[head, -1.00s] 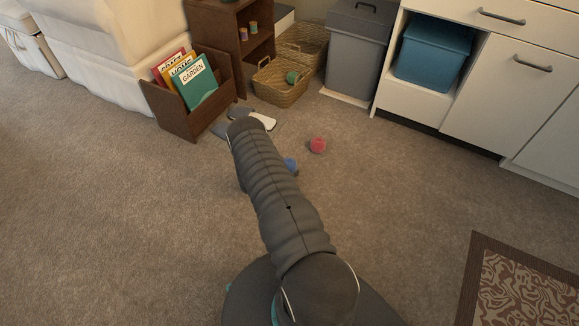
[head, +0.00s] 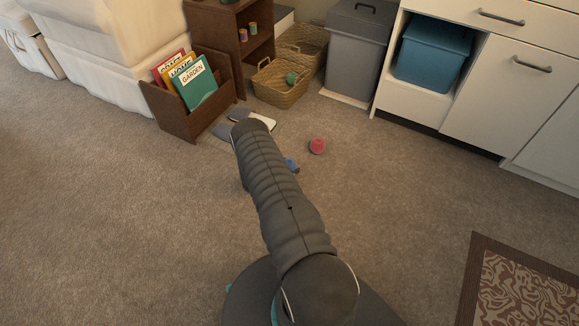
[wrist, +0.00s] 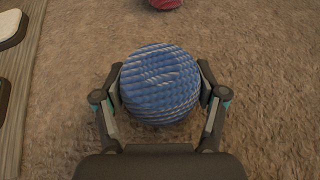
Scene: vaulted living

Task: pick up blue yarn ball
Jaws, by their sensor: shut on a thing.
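The blue yarn ball (wrist: 160,85) is between the two fingers of my gripper (wrist: 160,92) in the wrist view, with a finger against each side. My gripper is shut on it. In the head view, part of the blue yarn ball (head: 291,166) shows just right of my arm, at carpet level. My arm hides the rest of the ball and most of the gripper there. Whether the ball touches the carpet I cannot tell.
A red yarn ball (head: 317,146) lies on the carpet beyond. A wicker basket (head: 279,91) holds a green ball (head: 292,78). A magazine rack (head: 185,118), grey bin (head: 355,55) and white cabinet (head: 500,110) stand behind. A patterned rug (head: 520,290) lies at right. Carpet at left is clear.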

